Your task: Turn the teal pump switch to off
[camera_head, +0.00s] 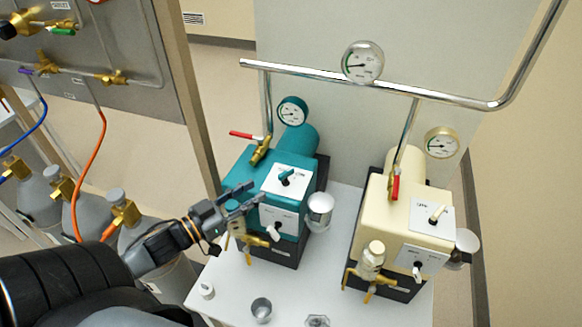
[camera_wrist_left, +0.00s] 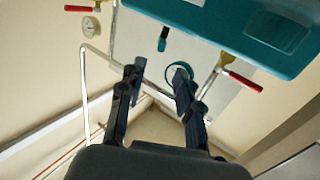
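The teal pump (camera_head: 238,176) stands on the white table at the middle of the head view. The teal pump (camera_wrist_left: 225,25) fills the top right there. A small teal-and-dark piece (camera_wrist_left: 163,38) shows beyond the fingertips; I cannot tell if it is the switch.
A cream pump (camera_head: 375,215) stands to the right. A red-handled valve (camera_head: 255,145) and teal gauge (camera_head: 292,110) are behind the teal pump. A metal cup (camera_head: 261,309) stands on the table (camera_head: 232,272) in front. Gas cylinders (camera_head: 85,212) stand at left.

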